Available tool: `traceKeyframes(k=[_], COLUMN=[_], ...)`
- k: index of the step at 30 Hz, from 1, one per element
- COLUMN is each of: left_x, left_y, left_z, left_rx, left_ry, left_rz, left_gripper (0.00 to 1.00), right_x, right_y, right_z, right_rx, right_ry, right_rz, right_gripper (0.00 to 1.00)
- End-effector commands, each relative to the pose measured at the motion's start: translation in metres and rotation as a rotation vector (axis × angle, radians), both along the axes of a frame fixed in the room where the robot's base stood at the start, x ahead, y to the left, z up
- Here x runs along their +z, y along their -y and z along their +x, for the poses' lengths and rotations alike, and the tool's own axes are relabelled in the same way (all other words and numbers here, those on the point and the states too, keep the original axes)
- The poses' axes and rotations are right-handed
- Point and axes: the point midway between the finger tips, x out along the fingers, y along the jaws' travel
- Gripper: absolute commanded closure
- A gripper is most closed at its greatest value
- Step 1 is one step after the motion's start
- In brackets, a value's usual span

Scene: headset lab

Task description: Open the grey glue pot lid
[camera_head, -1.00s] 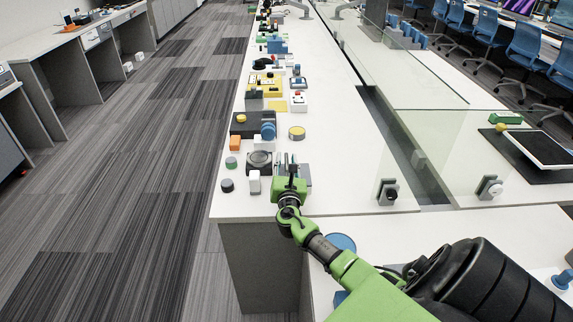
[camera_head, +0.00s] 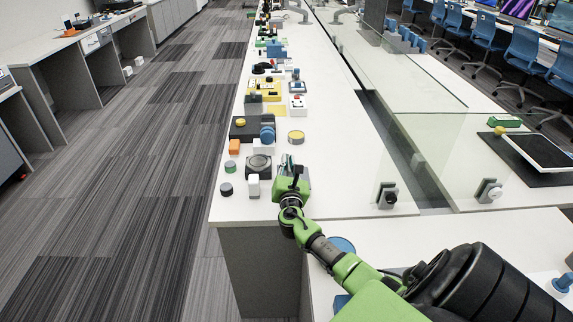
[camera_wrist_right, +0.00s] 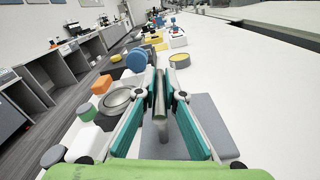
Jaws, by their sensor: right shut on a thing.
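My right gripper (camera_head: 288,163) is over the near part of the long white bench. In the right wrist view its teal fingers (camera_wrist_right: 161,82) are closed around a narrow grey upright piece (camera_wrist_right: 160,104). A flat grey plate (camera_wrist_right: 206,122) lies beneath and right of the fingers; I cannot tell how the upright piece joins it. Left of the gripper is a grey round-topped item (camera_head: 258,162), also in the right wrist view (camera_wrist_right: 117,100). I cannot tell which grey part is the glue pot lid. My left gripper is not in view.
A white block (camera_head: 253,187), a dark round pot (camera_head: 226,189) and a green-topped pot (camera_head: 230,166) stand left of the gripper. A yellow-topped tin (camera_head: 296,137) and a blue wheel (camera_head: 267,134) are beyond. The bench to the right is clear up to a glass screen (camera_head: 430,155).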

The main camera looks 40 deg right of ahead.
Motion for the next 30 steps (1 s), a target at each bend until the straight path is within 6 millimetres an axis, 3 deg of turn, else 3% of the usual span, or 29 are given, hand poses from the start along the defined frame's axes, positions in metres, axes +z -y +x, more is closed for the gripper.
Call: traceKeyframes(k=[21,30], left_x=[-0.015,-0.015], left_y=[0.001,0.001], left_z=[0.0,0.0], left_rx=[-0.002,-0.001], left_ry=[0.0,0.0], left_rz=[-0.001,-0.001], left_gripper=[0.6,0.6], right_x=[0.028,0.032], right_y=[0.03,0.039], right_z=[-0.028,-0.035], right_rx=[0.006,0.006], right_ry=[0.369,0.393], right_rz=[0.447,0.474], right_gripper=[1.0,1.0])
